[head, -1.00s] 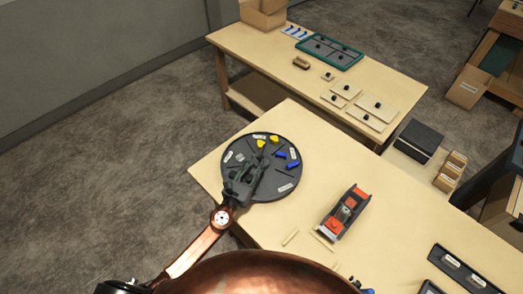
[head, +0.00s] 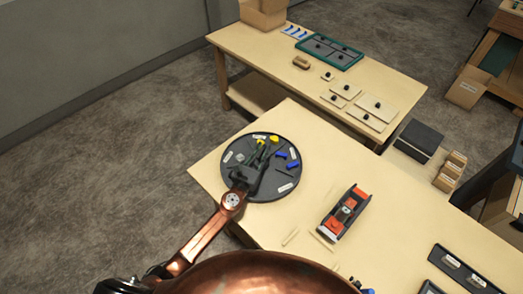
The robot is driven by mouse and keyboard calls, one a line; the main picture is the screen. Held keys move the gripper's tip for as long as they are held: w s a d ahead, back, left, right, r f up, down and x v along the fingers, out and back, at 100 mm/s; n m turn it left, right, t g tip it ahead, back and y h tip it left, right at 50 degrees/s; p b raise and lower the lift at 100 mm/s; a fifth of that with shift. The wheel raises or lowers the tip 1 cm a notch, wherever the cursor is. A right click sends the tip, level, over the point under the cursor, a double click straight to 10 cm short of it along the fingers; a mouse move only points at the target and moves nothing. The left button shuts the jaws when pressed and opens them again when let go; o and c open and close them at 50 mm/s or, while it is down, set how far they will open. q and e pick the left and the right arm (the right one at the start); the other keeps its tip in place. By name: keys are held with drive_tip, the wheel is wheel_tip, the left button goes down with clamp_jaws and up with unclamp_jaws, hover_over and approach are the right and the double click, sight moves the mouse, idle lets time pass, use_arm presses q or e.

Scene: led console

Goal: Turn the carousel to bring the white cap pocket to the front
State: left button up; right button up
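The carousel (head: 290,176) is a dark round disc lying on the near table's left corner, with white labels around its rim and thin dividers. Yellow pieces (head: 274,139) sit in its far part and blue pieces (head: 281,155) at its right. No white cap can be made out at this size. My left gripper (head: 264,143) reaches over the disc from the front, its dark fingers above the middle and far part. The fingers hide part of the disc and its pockets. I cannot tell whether they touch it or how far apart they are.
On the near table (head: 300,232), a red and grey device (head: 343,213) stands right of the carousel, with dark trays (head: 462,268) farther right. The far table (head: 262,53) holds a green-framed tray (head: 329,50) and knobbed plates. Table surface between carousel and device is clear.

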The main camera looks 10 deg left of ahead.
use_arm(q)
clamp_jaws()
drive_tip(key=shift+a, duration=0.2)
drive_tip(key=shift+d, duration=0.1)
drive_tip(key=shift+y, duration=0.3)
